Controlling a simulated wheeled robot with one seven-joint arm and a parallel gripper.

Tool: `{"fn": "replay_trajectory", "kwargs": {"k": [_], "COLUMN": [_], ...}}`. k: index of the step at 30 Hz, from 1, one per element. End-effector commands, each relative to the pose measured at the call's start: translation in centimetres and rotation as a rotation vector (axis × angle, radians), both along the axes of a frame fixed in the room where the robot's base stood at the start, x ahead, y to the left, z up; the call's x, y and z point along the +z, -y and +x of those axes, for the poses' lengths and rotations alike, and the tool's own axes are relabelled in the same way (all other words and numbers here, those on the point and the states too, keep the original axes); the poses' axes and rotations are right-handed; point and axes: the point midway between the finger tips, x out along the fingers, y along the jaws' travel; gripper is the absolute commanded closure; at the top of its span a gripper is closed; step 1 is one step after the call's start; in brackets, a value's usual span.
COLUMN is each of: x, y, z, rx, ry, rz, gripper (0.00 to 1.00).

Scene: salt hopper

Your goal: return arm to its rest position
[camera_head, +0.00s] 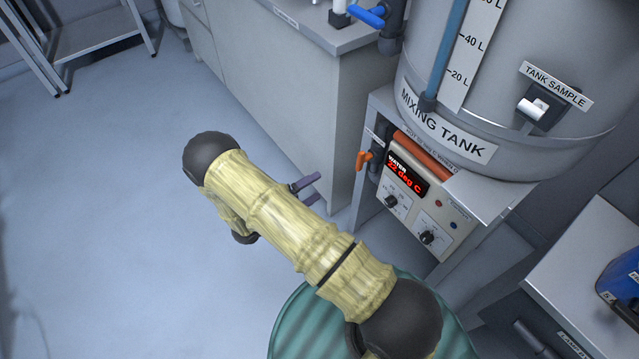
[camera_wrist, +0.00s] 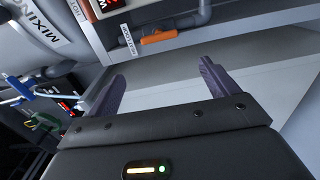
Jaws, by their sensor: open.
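My gripper shows in the wrist view (camera_wrist: 160,92) with its two purple fingers spread wide apart and nothing between them. In the head view the purple fingertips of my gripper (camera_head: 307,187) stick out past the yellow arm, in front of the grey cabinet. My arm (camera_head: 290,230) reaches across the middle of the picture, bent at dark round joints. It hides the gripper body in that view.
The mixing tank (camera_head: 445,120) stands on a frame with a control panel (camera_head: 415,205) and an orange-handled valve (camera_head: 363,160). A grey cabinet (camera_head: 290,100) is behind my fingers. A side table (camera_head: 590,270) is at right. Open floor (camera_head: 110,180) lies at left.

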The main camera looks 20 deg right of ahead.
Motion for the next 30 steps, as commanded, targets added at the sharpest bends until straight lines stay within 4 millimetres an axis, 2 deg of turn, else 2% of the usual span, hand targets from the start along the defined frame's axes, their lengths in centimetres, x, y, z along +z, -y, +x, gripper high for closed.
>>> {"fn": "replay_trajectory", "kwargs": {"k": [17,23,27,30], "x": [0.2,1.6,3.3,4.9], "y": [0.1,0.2,-0.3,-0.8], "z": [0.5,4.1,7.2,8.7], "rx": [0.010,0.091,0.169,0.213], "ry": [0.013,0.109,0.191,0.234], "rz": [0.030,0.266,0.521,0.699], "gripper": [0.14,0.14,0.14,0.14]}}
